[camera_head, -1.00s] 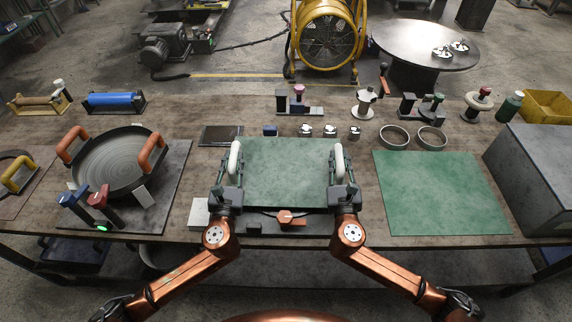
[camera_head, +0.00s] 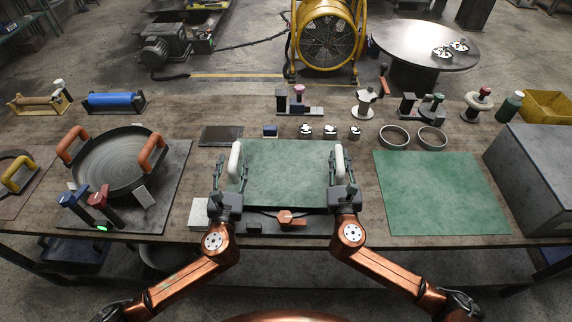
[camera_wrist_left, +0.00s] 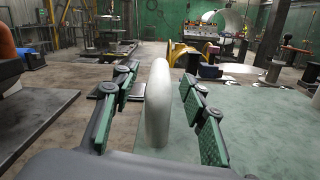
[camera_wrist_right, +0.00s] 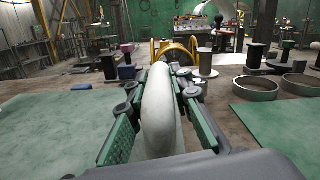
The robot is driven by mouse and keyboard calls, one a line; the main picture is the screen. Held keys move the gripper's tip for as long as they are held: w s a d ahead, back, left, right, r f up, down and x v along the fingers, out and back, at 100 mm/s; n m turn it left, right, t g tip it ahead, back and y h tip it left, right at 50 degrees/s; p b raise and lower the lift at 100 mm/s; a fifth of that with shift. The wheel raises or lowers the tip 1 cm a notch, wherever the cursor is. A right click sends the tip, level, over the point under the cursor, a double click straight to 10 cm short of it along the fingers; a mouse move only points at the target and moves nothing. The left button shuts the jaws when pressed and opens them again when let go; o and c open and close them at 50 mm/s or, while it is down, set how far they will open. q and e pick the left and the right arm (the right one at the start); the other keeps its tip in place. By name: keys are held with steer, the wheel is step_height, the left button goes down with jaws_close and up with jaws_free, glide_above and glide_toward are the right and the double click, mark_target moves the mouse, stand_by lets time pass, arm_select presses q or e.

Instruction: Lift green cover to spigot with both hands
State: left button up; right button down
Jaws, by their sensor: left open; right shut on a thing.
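The green cover (camera_head: 285,180) lies flat at the middle of the workbench, with a pale upright handle at each side. The left handle (camera_wrist_left: 157,105) stands between the spread fingers of my left gripper (camera_wrist_left: 160,92), which is open with a gap on both sides. The right handle (camera_wrist_right: 158,110) is between the fingers of my right gripper (camera_wrist_right: 160,98), which is shut on it. In the head view, both grippers are at the cover's left and right edges. I cannot make out a clear spigot; a dark base with an orange knob (camera_head: 290,217) shows at the cover's front edge.
A pan (camera_head: 115,165) with orange handles sits to the left, beside blue and red clamps. A green mat (camera_head: 440,190) lies to the right, next to a grey box (camera_head: 540,165).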

mark_target(341, 175)
steer(key=shift+r, duration=0.6)
arm_select(q)
steer(key=s, duration=1)
steer(key=shift+s+a+f, duration=0.15)
steer(key=shift+a+f, duration=0.05)
steer(key=shift+a, duration=0.1)
arm_select(e)
steer(key=c, duration=1.9)
jaws_free()
steer(key=shift+o, duration=1.2)
steer(key=shift+f, duration=0.2)
steer(key=shift+s, duration=0.15)
steer(key=s, duration=0.8)
steer(key=s+f, duration=0.1)
steer(key=s, duration=0.2)
steer(key=shift+s+a, duration=0.3)
steer(key=shift+s, duration=0.1)
arm_select(q)
steer(key=shift+s, duration=0.1)
arm_select(e)
steer(key=shift+a, duration=0.1)
